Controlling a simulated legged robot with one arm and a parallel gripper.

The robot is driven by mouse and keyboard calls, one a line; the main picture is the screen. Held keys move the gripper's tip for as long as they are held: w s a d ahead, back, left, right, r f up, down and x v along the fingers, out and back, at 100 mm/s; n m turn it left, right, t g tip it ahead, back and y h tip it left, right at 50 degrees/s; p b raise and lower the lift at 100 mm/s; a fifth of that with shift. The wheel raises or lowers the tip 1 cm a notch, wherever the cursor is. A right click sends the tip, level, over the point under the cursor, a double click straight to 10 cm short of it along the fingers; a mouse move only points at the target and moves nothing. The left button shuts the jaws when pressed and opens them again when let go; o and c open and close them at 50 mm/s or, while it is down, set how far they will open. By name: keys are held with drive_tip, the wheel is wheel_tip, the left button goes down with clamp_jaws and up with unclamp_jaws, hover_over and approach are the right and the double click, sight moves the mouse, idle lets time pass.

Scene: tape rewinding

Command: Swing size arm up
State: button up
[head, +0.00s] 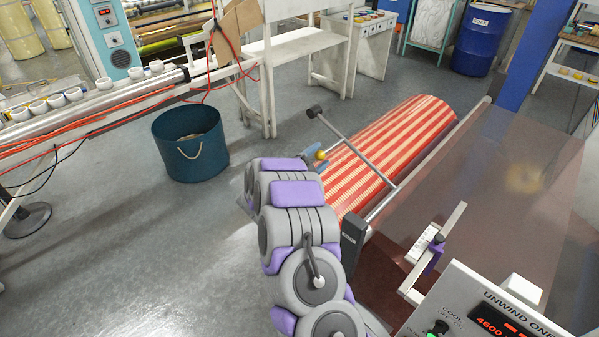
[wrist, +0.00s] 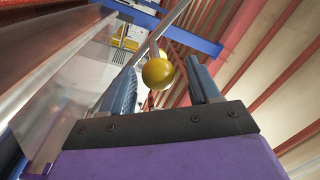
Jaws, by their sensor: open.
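The size arm (head: 356,150) is a thin grey metal bar with a dark block at its upper left end. It slants across the red-and-cream striped roll (head: 395,140) toward a long bar at the lower right. A yellow ball knob (head: 321,155) shows near the roll's left side; I cannot tell how it joins the size arm. My gripper (head: 313,151) is beside the knob, its blue fingers partly hidden by my arm. In the wrist view the fingers stand apart, open, with the yellow knob (wrist: 158,73) showing between and beyond them. I cannot tell whether they touch it.
The control panel (head: 500,310) marked UNWIND ONE is at the lower right, next to a translucent brownish sheet (head: 490,190). A teal bucket (head: 190,143) stands on the floor at left. A white table (head: 300,50) is behind. The grey floor at lower left is mostly clear.

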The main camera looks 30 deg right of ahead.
drive_tip(key=p+v, duration=0.2)
drive_tip(key=v, duration=1.4)
drive_tip(key=shift+a+f, duration=0.1)
